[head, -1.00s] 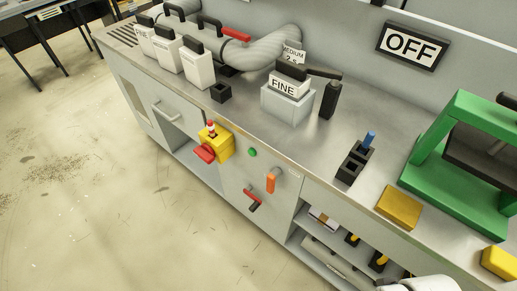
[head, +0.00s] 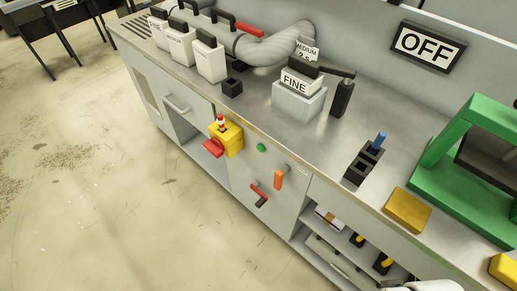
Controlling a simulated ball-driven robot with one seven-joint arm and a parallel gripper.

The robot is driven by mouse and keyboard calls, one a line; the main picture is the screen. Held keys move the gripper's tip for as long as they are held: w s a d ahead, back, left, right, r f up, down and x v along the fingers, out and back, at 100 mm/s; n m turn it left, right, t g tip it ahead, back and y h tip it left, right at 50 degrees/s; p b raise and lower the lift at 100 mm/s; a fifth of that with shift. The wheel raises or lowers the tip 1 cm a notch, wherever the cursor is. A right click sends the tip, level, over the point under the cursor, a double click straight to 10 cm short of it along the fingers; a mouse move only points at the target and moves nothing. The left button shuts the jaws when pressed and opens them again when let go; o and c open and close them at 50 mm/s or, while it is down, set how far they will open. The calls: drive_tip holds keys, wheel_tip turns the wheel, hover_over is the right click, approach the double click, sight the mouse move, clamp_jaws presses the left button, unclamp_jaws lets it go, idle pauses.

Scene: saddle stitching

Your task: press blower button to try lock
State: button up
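A small round green button (head: 261,147) sits on the grey front panel of the bench, just below the worktop edge. To its left is a yellow box (head: 232,139) with a red handle (head: 213,148) on its front and a small red-and-white piece (head: 221,122) on top. An orange handle (head: 279,178) and a red-and-black lever (head: 259,196) are on the panel below and to the right of the button. A wall sign (head: 428,46) reads OFF. Nothing touches the button.
The metal worktop (head: 240,108) carries white canisters (head: 210,60), a grey hose (head: 272,50), a FINE box (head: 298,98), a black holder with a blue-topped item (head: 361,164), and a green press (head: 460,165). Open shelves (head: 325,232) are lower right.

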clamp_jaws()
idle(1.2)
